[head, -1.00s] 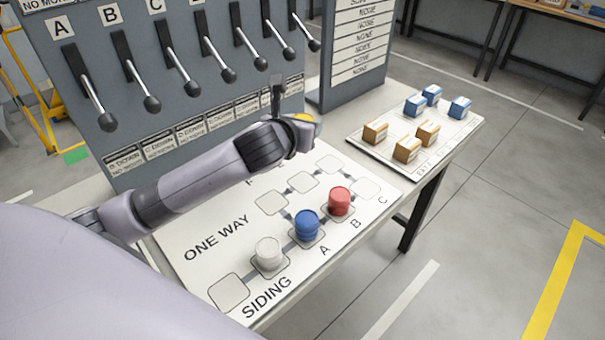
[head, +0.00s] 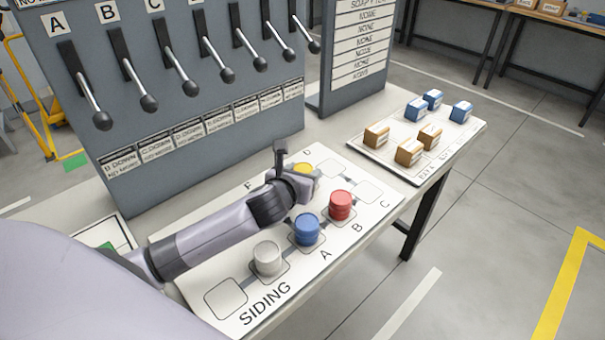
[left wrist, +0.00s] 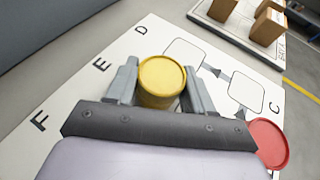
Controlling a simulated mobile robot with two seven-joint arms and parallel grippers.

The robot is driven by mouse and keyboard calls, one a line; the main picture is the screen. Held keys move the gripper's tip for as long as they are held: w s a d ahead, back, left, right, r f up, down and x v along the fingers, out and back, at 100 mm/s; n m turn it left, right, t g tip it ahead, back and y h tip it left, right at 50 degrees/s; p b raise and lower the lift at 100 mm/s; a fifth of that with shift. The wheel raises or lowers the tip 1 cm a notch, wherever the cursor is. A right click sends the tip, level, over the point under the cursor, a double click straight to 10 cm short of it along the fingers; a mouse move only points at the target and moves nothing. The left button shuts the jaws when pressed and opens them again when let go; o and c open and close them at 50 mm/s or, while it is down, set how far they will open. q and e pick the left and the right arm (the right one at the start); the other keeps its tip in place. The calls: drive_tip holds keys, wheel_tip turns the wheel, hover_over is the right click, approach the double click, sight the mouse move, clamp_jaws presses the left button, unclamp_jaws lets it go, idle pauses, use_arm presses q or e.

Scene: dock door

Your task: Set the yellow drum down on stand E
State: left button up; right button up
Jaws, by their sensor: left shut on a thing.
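The yellow drum (head: 303,168) is between the fingers of my left gripper (head: 299,174), which is shut on it over the far row of the board. In the left wrist view, the drum (left wrist: 162,78) stands between the two grey fingers (left wrist: 160,90), beside the letters E and D. Stand E is hidden under the drum and gripper. I cannot tell whether the drum touches the board. Stand D (head: 331,167) and stand C (head: 367,191) are empty. My right gripper is not in view.
On the board's near row stand a red drum (head: 340,205), a blue drum (head: 307,229) and a white drum (head: 268,258). The near-left square (head: 226,299) is empty. A lever panel (head: 200,130) rises behind. A tray (head: 417,179) with small boxes lies to the right.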

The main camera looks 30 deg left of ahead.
use_arm(q)
drive_tip(key=shift+f, duration=0.15)
drive_tip(key=o, duration=1.1)
drive_tip(key=shift+c, duration=0.2)
drive_tip(key=shift+s+r, duration=0.15)
drive_tip(key=shift+r, duration=0.15)
drive_tip(key=p+v, duration=0.5)
drive_tip(key=shift+s+r, duration=0.2)
drive_tip(key=shift+s, duration=0.05)
drive_tip(key=v, duration=0.2)
drive_tip(key=p+v, duration=0.1)
drive_tip(key=v, duration=0.2)
drive_tip(key=shift+f, duration=0.25)
drive_tip(key=shift+s+d+r, duration=0.1)
drive_tip(key=shift+s+r, duration=0.15)
drive_tip(key=shift+s, duration=0.35)
